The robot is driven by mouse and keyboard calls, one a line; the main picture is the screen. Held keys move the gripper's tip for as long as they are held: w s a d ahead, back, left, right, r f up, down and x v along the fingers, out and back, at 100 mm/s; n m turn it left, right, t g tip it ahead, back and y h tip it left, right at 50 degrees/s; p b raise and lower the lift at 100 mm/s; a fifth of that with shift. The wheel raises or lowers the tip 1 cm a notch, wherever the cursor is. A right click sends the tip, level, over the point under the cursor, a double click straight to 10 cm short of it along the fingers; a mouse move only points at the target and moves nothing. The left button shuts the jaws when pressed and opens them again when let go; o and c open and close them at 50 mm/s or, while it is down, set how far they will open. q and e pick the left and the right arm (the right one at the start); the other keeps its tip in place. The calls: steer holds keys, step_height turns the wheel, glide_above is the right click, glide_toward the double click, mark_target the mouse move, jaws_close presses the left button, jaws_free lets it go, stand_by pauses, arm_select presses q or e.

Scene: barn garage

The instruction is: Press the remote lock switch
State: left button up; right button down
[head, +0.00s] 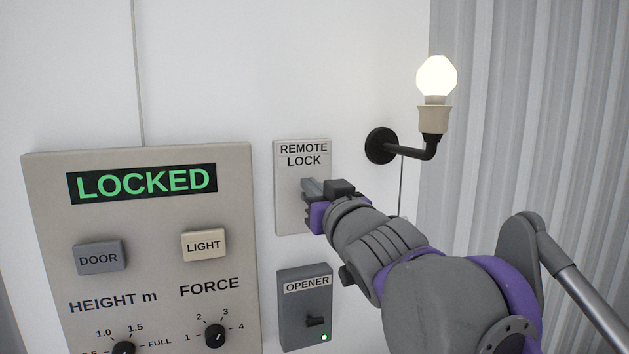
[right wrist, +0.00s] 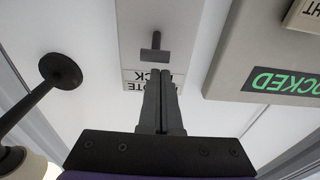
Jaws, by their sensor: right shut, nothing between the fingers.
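The remote lock plate (head: 290,215) is a pale upright panel on the white wall, labelled REMOTE LOCK. In the right wrist view, which looks upside down, its dark T-shaped switch (right wrist: 155,48) stands out from the plate (right wrist: 135,20). My right gripper (head: 311,187) is shut and empty in front of the plate. In the wrist view its fingertips (right wrist: 163,73) show close to the switch, with a small gap in the picture; I cannot tell the depth between them. In the head view the gripper hides the switch. My left gripper is not in view.
A control panel (head: 150,225) on the left shows a green LOCKED display (head: 147,184), with DOOR and LIGHT buttons and knobs. The OPENER box (head: 290,318) sits below the plate. A lit bulb lamp (head: 434,105) on a black bracket juts out at the right.

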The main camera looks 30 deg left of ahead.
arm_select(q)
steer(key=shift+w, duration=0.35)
arm_select(e)
steer(key=shift+w+f, duration=0.25)
steer(key=shift+w, duration=0.15)
steer(key=shift+d+f+y, duration=0.1)
steer(key=shift+y, duration=0.2)
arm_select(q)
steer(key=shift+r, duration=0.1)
arm_select(e)
steer(key=shift+s+f+t, duration=0.1)
steer(key=shift+t, duration=0.3)
